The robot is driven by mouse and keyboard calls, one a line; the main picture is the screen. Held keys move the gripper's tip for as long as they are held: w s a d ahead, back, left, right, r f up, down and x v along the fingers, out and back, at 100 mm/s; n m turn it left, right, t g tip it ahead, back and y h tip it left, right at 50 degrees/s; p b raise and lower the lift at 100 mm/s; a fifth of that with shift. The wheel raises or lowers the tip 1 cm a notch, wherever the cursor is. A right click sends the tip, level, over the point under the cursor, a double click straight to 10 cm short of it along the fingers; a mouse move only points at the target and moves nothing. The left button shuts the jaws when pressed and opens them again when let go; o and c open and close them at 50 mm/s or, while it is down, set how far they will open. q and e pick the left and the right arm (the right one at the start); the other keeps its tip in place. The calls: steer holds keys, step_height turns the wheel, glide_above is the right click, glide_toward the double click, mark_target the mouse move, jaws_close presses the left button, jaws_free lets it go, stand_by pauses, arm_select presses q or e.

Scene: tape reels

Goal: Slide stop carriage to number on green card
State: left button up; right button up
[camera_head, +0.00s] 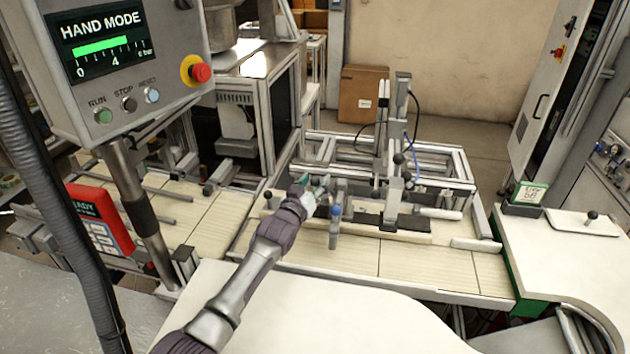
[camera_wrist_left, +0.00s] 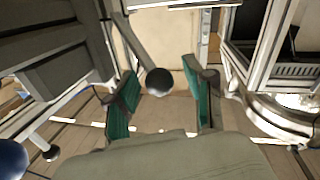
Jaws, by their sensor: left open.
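My left gripper (camera_head: 316,188) is over the rail fixture on the conveyor in the head view. In the left wrist view its two green-padded fingers (camera_wrist_left: 160,92) are apart, with a black ball knob (camera_wrist_left: 158,82) showing between them; I cannot tell whether they touch it. A grey post with a blue knob (camera_head: 335,212), seemingly part of the stop carriage, stands just right of the gripper. A small card (camera_head: 528,194) with green edging stands at the right; its number is too small to read. My right gripper is not in view.
An upright metal column with black knobs (camera_head: 397,150) stands right of the gripper on the fixture. A control panel (camera_head: 125,60) reading HAND MODE and a red keypad device (camera_head: 100,218) are at the left. The white worktop (camera_head: 300,310) in front is clear.

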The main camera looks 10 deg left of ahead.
arm_select(q)
steer(key=shift+w, duration=0.2)
jaws_close()
stand_by(0.3)
